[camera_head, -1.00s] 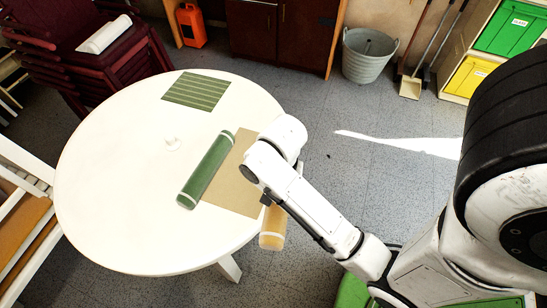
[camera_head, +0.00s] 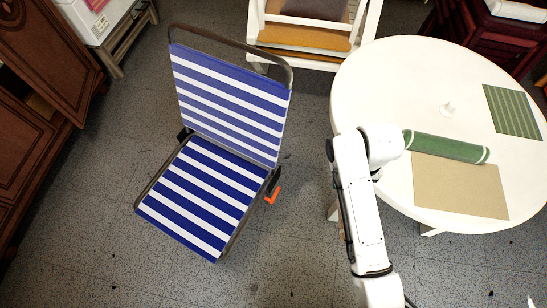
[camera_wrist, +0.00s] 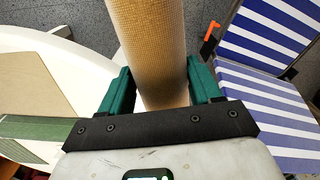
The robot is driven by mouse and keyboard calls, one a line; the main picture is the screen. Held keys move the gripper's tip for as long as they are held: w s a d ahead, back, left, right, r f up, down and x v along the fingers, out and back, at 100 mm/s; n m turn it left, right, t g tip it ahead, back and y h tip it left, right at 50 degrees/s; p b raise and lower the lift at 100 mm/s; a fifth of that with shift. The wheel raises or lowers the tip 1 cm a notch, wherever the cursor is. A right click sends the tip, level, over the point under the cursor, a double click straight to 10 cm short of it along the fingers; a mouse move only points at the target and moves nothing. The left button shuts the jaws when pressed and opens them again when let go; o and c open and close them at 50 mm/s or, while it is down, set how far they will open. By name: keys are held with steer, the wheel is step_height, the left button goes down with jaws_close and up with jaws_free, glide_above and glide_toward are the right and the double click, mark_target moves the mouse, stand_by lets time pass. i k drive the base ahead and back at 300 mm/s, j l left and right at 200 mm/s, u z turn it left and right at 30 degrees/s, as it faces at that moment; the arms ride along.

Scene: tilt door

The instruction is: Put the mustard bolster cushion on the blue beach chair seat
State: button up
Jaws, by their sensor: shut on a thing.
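The mustard bolster cushion (camera_wrist: 150,45) is between the two green fingers of my gripper (camera_wrist: 157,90) in the wrist view. My gripper is shut on it, and its far end runs out of the top of that view. In the head view my arm hides the gripper and almost all of the cushion. The blue beach chair seat (camera_head: 203,196), striped blue and white, is bare, left of my arm in the head view. Its striped backrest (camera_head: 230,100) rises behind it. The seat also shows at the right of the wrist view (camera_wrist: 262,105), apart from the cushion.
A round white table (camera_head: 390,85) stands at the right, with a green bolster (camera_head: 447,147), a tan mat (camera_head: 460,187) and a green striped mat (camera_head: 513,111). A white chair (camera_head: 300,40) with an orange-brown seat stands behind. Floor between beach chair and table is clear.

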mark_target(204, 199)
steer(key=i+j+u, duration=0.25)
steer(key=u, duration=0.2)
steer(key=i+j+u, duration=0.3)
steer(key=u, duration=0.15)
steer(key=i+j, duration=0.3)
steer(key=i, duration=0.05)
